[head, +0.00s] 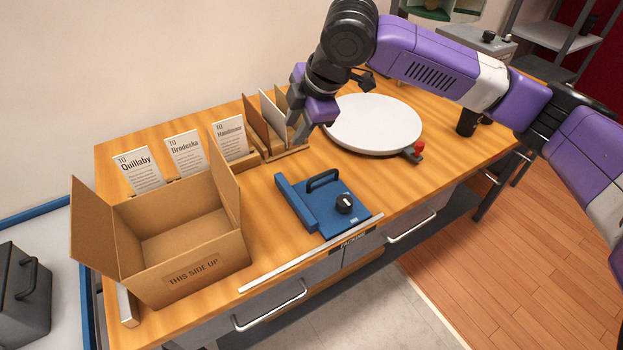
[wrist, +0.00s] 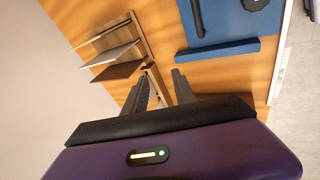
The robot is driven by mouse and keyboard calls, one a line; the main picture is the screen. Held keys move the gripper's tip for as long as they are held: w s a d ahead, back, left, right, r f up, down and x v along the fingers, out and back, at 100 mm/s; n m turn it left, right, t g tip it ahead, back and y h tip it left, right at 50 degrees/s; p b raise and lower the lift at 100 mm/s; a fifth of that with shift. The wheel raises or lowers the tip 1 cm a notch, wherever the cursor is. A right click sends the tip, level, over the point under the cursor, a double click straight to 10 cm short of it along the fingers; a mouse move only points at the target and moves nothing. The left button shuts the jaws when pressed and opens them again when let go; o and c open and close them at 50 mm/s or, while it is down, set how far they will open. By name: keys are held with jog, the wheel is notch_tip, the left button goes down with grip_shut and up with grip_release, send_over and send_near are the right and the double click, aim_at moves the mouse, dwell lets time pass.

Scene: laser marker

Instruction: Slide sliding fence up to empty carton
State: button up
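The blue sliding fence (head: 325,207) lies on the wooden table, right of the carton and apart from it. It has a raised blue wall on its left side, a dark handle and a black knob. It also shows at the top right of the wrist view (wrist: 218,50). The empty carton (head: 190,273) stands open at the table's left, flaps up, with "THIS SIDE UP" on its front. My gripper (head: 297,133) is above the table by the card rack, behind the fence. In the wrist view its fingers (wrist: 162,88) are apart with nothing between them.
A wooden rack (head: 284,153) holds upright cardboard sheets beside my gripper. Name cards (head: 186,152) stand behind the carton. A white round turntable (head: 373,124) is at the right. A pale strip (head: 310,253) runs along the front edge. Bare table lies between fence and carton.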

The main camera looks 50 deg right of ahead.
aim_at(317, 177)
jog(key=s+d+f+n+g, duration=0.1)
jog(key=s+f+g, duration=0.2)
jog(key=s, duration=0.3)
jog(key=shift+h, duration=0.3)
jog(key=shift+s+x, duration=0.15)
jog(key=shift+x, duration=1.85)
jog(key=shift+s+x, duration=0.15)
jog(key=shift+x, duration=1.85)
grip_shut()
